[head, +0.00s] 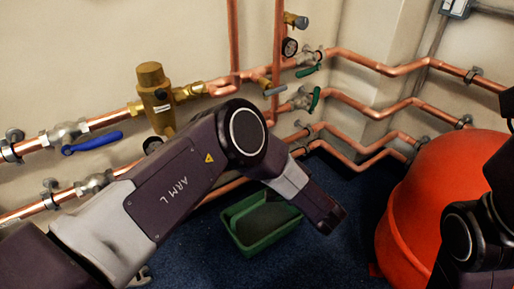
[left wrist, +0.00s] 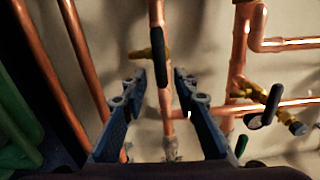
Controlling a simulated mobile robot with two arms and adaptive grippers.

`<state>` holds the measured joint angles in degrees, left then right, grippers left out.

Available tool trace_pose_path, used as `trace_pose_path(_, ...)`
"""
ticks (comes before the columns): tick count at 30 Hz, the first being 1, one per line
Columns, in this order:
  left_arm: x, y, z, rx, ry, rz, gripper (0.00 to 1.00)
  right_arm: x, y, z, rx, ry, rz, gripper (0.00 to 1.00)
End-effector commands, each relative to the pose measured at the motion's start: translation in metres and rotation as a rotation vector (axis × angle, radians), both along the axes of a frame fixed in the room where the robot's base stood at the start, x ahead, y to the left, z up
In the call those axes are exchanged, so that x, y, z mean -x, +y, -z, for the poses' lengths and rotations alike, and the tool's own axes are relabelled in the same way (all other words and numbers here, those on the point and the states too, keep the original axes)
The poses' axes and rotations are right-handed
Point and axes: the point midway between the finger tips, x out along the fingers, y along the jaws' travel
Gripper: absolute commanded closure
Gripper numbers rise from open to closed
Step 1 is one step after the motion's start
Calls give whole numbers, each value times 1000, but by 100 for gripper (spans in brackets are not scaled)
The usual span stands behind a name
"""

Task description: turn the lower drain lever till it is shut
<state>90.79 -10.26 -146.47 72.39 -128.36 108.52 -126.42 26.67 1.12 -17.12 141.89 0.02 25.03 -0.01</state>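In the left wrist view a dark lever (left wrist: 158,57) with brass fittings sits on a copper pipe; I take it for the lower drain lever. My left gripper (left wrist: 160,79) is open and empty, its two blue-grey fingers on either side of that pipe. The lever shows in the gap, just above the fingertips in the picture; I cannot tell its depth or any contact. A second brass drain valve with a dark lever (left wrist: 272,104) is to the right. In the head view my left arm covers the lower pipework and I cannot see the left gripper. The right gripper is not visible.
Copper pipes (head: 380,67) run along the wall, with a blue lever (head: 92,143), green levers (head: 315,100), a brass valve body (head: 153,95) and a gauge (head: 289,47) close by. A green tub (head: 240,243) and an orange container (head: 425,190) stand on the blue floor.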

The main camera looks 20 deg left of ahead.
Motion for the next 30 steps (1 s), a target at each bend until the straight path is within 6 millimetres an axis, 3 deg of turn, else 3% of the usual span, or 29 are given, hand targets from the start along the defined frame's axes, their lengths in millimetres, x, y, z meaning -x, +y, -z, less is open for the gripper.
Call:
trace_pose_path(12, 53, -70, 0, 0, 1, 6, 73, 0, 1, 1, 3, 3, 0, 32)
trace_pose_path(18, 63, -82, 0, 0, 0, 4, 73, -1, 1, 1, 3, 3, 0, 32)
trace_pose_path(30, 65, -83, 0, 0, 1, 1, 73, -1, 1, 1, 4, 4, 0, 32)
